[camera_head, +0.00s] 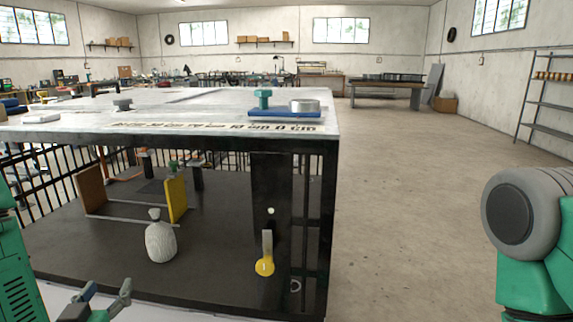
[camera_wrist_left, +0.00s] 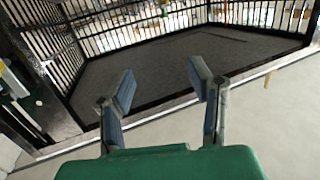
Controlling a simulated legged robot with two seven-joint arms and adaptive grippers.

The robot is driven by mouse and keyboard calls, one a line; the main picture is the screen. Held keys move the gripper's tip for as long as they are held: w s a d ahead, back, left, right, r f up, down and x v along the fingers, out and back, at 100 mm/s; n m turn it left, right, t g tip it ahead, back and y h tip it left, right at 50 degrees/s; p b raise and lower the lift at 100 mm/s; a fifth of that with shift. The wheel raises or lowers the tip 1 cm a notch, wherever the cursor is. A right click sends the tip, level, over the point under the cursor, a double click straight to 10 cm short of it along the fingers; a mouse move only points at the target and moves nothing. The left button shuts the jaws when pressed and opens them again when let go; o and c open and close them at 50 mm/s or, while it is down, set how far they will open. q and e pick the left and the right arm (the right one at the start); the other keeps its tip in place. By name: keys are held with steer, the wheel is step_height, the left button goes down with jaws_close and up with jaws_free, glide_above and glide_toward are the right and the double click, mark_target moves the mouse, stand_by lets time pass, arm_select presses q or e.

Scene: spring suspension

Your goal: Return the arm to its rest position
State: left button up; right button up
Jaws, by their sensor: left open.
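My left gripper (camera_head: 100,298) shows at the bottom left of the head view, in front of the frame's lower edge. In the left wrist view the left gripper (camera_wrist_left: 163,88) has its two fingers spread apart with nothing between them. Beyond the fingers lies a dark floor panel inside a barred black frame (camera_wrist_left: 150,104). My green and grey right arm shows at the right edge of the head view, but its gripper is out of view.
A black-framed bench with a white top (camera_head: 200,104) fills the left. On it are a blue plate (camera_head: 268,114), a teal knob (camera_head: 263,98) and a metal disc (camera_head: 304,106). Below are a whitish sack (camera_head: 160,242), a yellow panel (camera_head: 177,199) and a yellow-ended lever (camera_head: 265,266). Open floor lies right.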

arm_select(q)
steer(key=s+d+f+g+h+b, duration=0.1)
steer(key=s+f+g, duration=0.1)
steer(key=f, duration=0.4)
steer(key=s+d+f+m+g+h+b, duration=0.1)
steer(key=s+d+f+g, duration=0.1)
steer(key=f, duration=0.5)
steer(key=s+d+f+m+g+h+b, duration=0.1)
steer(key=s+d+f+g, duration=0.1)
steer(key=f, duration=0.5)
steer(key=shift+s+f+g+h, duration=0.1)
steer(key=shift+s+g+h, duration=0.3)
steer(key=shift+s+g, duration=0.35)
steer(key=s+f+g+b, duration=0.1)
steer(key=s+f+g, duration=0.3)
steer(key=s+f, duration=0.2)
steer(key=s+d+f+m+g+b, duration=0.1)
steer(key=s+f+g, duration=0.3)
steer(key=s, duration=0.7)
step_height(320, 180, down, 2)
steer(key=shift+d+b, duration=0.25)
steer(key=shift+b, duration=0.1)
